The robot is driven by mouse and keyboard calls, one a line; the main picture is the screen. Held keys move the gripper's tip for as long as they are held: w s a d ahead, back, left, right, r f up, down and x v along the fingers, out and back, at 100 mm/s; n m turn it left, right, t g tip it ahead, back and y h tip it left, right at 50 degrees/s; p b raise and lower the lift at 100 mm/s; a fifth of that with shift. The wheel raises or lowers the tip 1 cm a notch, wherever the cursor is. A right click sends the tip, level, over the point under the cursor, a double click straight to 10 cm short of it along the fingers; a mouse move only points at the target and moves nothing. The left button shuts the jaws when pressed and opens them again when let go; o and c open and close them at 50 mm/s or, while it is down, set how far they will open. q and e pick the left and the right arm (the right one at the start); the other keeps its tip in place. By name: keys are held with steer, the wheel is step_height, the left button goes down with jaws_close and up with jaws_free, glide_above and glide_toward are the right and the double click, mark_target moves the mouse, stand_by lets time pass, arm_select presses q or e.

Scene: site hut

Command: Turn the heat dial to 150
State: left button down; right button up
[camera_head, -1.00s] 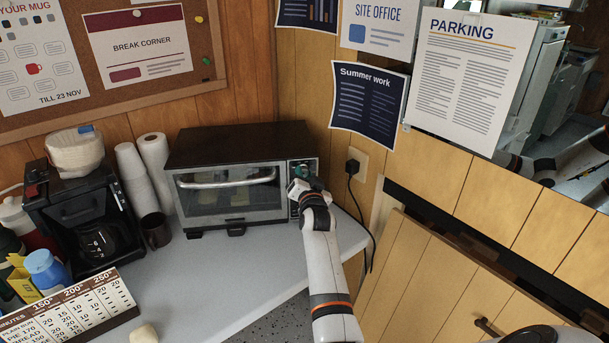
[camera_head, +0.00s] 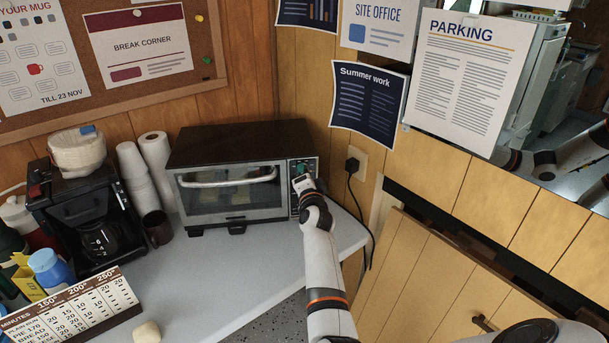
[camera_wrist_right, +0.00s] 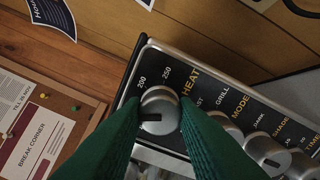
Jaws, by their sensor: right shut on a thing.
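The toaster oven (camera_head: 228,200) stands on the counter against the wall, its control panel at its right end. My right gripper (camera_head: 301,181) is at the upper part of that panel. In the right wrist view, the two green fingers of my right gripper (camera_wrist_right: 161,103) are shut on the silver heat dial (camera_wrist_right: 158,112), one on each side. The dial has a dark mark pointing left in the picture. The labels 200, 250 and HEAT show beside it; 150 is hidden, so I cannot tell the exact setting. My left gripper is out of view.
More dials, including the mode dial (camera_wrist_right: 227,130), line the panel right beside my fingers. A mug (camera_head: 157,228), paper towel roll (camera_head: 158,170) and coffee maker (camera_head: 85,215) stand left of the oven. A baking chart (camera_head: 72,312) stands at front left. The counter before the oven is clear.

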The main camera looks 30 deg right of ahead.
steer(key=shift+f, duration=0.1)
steer(key=o, duration=1)
steer(key=shift+s+a, duration=0.1)
